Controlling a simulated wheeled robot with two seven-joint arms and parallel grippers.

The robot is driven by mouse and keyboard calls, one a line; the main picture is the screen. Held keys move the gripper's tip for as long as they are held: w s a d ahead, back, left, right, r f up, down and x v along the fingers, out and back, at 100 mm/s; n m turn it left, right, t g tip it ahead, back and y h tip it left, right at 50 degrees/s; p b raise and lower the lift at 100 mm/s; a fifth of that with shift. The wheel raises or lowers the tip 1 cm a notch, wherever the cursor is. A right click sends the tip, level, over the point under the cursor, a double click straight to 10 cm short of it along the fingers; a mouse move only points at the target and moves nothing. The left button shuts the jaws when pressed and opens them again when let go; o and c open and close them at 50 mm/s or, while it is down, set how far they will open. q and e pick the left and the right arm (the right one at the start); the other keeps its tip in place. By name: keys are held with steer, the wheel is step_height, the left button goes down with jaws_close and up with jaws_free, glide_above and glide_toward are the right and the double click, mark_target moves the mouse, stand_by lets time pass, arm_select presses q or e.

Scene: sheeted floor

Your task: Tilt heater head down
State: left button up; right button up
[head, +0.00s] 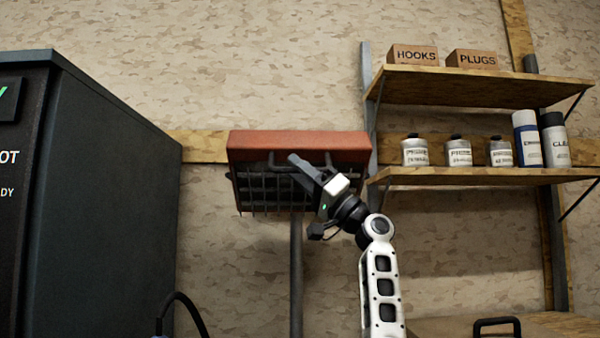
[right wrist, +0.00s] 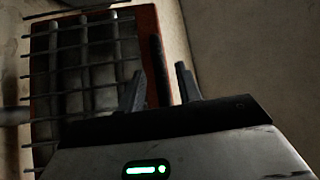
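The heater head (head: 345,145) has a red-orange housing and a dark wire grille on its front. It sits on a grey upright pole (head: 296,270) at the centre of the head view. A dark bar handle (head: 283,163) runs across its front. My right gripper (head: 300,165) reaches up to the handle from the lower right. In the right wrist view my right gripper (right wrist: 161,88) has its fingers apart, with the dark handle bar (right wrist: 157,70) showing between them; contact cannot be told. The grille (right wrist: 85,75) and red housing fill the left there. My left gripper is not in view.
A tall dark cabinet (head: 110,190) stands at the left. Two wooden shelves at the right hold boxes (head: 415,55), cans (head: 459,152) and spray bottles (head: 527,140). A wooden surface with a dark handle (head: 497,324) is at the lower right.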

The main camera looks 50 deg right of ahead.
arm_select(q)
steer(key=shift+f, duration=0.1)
arm_select(e)
steer(key=shift+s+f, duration=0.1)
